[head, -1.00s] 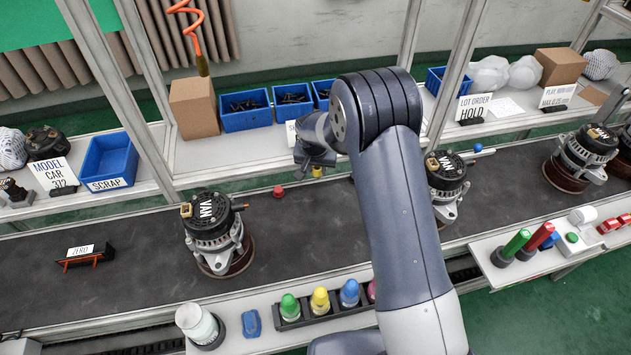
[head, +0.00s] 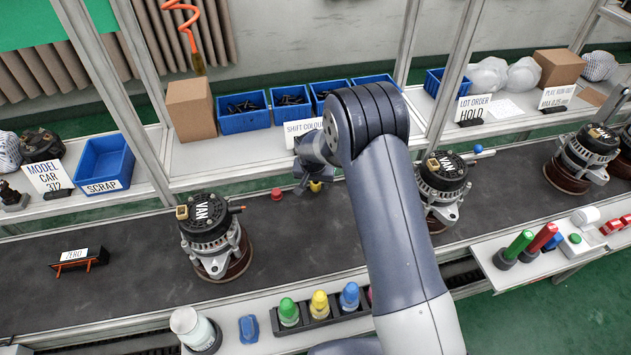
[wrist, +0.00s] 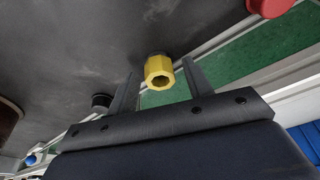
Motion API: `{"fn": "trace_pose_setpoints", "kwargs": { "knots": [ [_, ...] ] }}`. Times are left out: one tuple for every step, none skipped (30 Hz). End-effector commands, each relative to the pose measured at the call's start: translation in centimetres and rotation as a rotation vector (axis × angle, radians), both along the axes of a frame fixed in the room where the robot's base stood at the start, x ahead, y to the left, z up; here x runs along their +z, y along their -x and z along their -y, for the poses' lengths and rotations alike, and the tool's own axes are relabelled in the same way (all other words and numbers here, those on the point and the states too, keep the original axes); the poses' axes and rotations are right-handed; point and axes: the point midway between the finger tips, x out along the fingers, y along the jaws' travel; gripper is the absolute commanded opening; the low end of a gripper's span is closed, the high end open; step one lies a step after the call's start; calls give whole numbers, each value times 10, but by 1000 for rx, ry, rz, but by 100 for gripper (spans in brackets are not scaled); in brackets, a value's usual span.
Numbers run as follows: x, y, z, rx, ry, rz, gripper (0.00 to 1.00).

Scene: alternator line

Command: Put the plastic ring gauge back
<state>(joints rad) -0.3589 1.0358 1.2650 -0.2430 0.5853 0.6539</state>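A yellow six-sided piece with a round hole (wrist: 159,72) stands between my fingers in the wrist view. It may be the plastic ring gauge; I cannot tell for certain. In the head view only a small part of the yellow piece (head: 315,186) shows below my gripper (head: 312,172). In the wrist view my gripper (wrist: 158,66) has its fingers apart, one on each side of the yellow piece, with narrow gaps visible.
Alternators stand on the belt to the left (head: 212,240) and right (head: 441,188) of my gripper. Behind is a shelf with blue bins (head: 243,122) and a shift colour sign (head: 303,128). A front ledge holds green, yellow and blue capped pieces (head: 288,312).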

Motion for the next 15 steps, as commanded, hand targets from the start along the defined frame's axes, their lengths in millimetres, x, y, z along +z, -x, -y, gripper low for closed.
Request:
{"fn": "trace_pose_setpoints", "kwargs": {
  "knots": [
    [0,0,0,0,0,0,48],
    [0,0,0,0,0,0,48],
    [0,0,0,0,0,0,48],
    [0,0,0,0,0,0,48],
    [0,0,0,0,0,0,48],
    [1,0,0,0,0,0,48],
    [1,0,0,0,0,0,48],
    [3,0,0,0,0,0,48],
    [7,1,0,0,-1,1,48],
    [10,2,0,0,-1,2,48],
    [15,3,-1,0,-1,2,48],
    [22,5,-1,0,-1,2,48],
    [27,6,-1,0,-1,3,48],
    [34,8,-1,1,-2,3,48],
    [42,11,-1,0,-1,2,48]
  ]
}}
